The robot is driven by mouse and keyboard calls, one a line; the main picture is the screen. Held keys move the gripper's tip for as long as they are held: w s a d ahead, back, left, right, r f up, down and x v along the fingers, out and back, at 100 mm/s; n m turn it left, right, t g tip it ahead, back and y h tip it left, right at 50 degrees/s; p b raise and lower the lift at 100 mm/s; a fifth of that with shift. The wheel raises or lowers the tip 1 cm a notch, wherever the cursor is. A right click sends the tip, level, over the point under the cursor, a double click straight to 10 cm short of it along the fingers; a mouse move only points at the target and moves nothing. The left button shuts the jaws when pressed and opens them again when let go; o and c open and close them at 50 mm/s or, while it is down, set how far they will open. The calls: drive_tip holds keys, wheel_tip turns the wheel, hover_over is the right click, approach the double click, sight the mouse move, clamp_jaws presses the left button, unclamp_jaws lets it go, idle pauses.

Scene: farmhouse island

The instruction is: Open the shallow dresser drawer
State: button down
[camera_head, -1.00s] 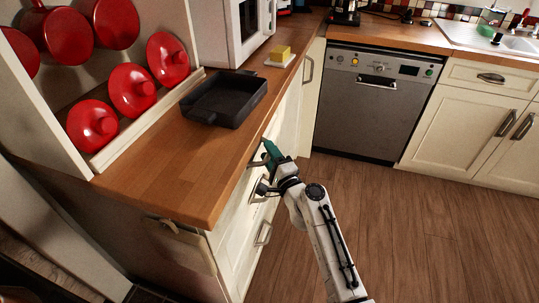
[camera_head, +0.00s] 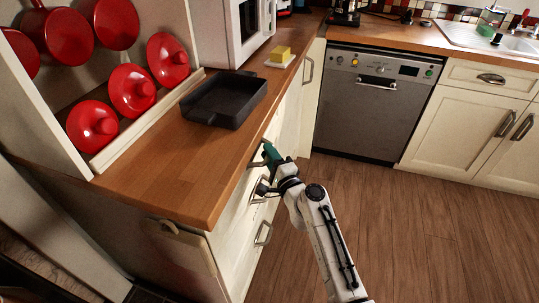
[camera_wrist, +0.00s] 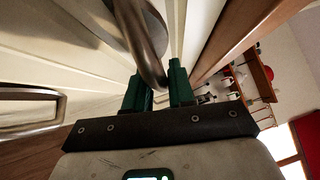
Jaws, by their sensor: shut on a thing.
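The dresser is a cream cabinet with drawers (camera_head: 232,240) under a wooden worktop (camera_head: 150,180). My gripper (camera_head: 268,154) is at the drawer front just below the worktop's right edge. In the wrist view, its two green fingers (camera_wrist: 157,84) are shut on a curved grey metal handle (camera_wrist: 146,45), which passes between them. In the head view, my gripper and wrist hide part of this handle and the drawer front. I cannot make out any clear gap at the top drawer. A lower drawer handle (camera_head: 263,233) shows below my wrist.
A black square pan (camera_head: 225,98) and butter on a dish (camera_head: 281,56) stand on the worktop. Red pots and lids (camera_head: 132,90) sit in a rack at left. A dishwasher (camera_head: 374,100) stands at the back. The wooden floor (camera_head: 430,225) to the right is clear.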

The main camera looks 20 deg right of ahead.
drive_tip(key=s+d+b, duration=0.2)
drive_tip(key=s+d, duration=0.7)
drive_tip(key=d, duration=0.3)
drive_tip(key=s+d+b, duration=0.2)
drive_tip(key=s+d, duration=0.7)
drive_tip(key=d, duration=0.3)
drive_tip(key=shift+d, duration=0.35)
drive_tip(key=shift+f, duration=0.1)
drive_tip(key=c, duration=1.1)
unclamp_jaws()
drive_tip(key=shift+s, duration=0.1)
drive_tip(key=s, duration=0.3)
drive_tip(key=s+d+f, duration=0.1)
drive_tip(key=s, duration=0.6)
drive_tip(key=shift+s+d+f+b, duration=0.2)
drive_tip(key=shift+s+d+b, duration=0.05)
drive_tip(key=shift+d+b, duration=0.05)
